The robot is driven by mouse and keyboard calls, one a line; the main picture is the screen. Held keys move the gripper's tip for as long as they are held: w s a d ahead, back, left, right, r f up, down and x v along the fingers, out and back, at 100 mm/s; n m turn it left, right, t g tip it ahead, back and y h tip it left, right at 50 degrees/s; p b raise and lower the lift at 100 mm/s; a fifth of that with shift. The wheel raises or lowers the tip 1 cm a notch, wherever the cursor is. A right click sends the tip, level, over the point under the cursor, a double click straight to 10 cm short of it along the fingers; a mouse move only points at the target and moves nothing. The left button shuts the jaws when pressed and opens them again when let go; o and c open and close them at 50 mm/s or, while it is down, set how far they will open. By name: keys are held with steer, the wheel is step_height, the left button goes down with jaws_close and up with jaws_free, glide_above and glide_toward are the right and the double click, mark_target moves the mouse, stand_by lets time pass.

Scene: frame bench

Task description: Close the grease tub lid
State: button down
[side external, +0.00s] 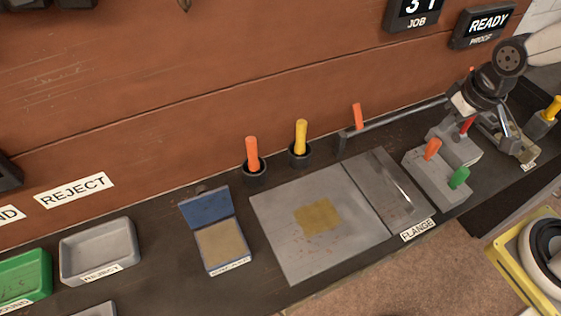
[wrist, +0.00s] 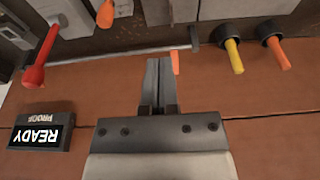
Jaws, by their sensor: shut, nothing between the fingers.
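The grease tub appears to be the small blue box with a tan fill (side external: 222,245) in the side view. Its blue lid (side external: 207,207) stands raised at the back edge, leaning toward the wall. The label on its front is too small to read. My gripper (wrist: 159,62) is shut and empty in the wrist view. In the side view my arm is at the upper right, far from the tub and above the grey blocks. The tub is not in the wrist view.
An orange-handled tool (side external: 252,154) and a yellow-handled one (side external: 301,137) stand in black cups right of the tub. A flat metal plate (side external: 281,240) lies beside it. A grey reject tray (side external: 97,250) is left. Grey blocks (side external: 437,180) hold coloured handles under my arm.

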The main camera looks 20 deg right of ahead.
steer(key=w+a+r+m+t+y, duration=0.1)
steer(key=w+a+t, duration=0.25)
steer(key=w, duration=0.35)
steer(key=w+a+r+m+t+y, duration=0.1)
steer(key=w+a+t, duration=0.1)
steer(key=w+a, duration=0.35)
steer(key=w+a+m+t+y, duration=0.1)
steer(key=w+a+y, duration=0.2)
steer(key=a, duration=0.3)
steer(key=w+a+t+y, duration=0.1)
steer(key=w+a+y, duration=0.2)
steer(key=a, duration=0.2)
steer(key=s+a+m+g+y, duration=0.1)
steer(key=s+a+g+y, duration=0.35)
steer(key=a+y, duration=0.7)
step_height(320, 180, down, 17)
steer(key=a+h, duration=0.2)
steer(key=shift+s+a+r+h, duration=0.15)
steer(key=shift+s+a+h, duration=0.1)
steer(key=shift+h, duration=0.1)
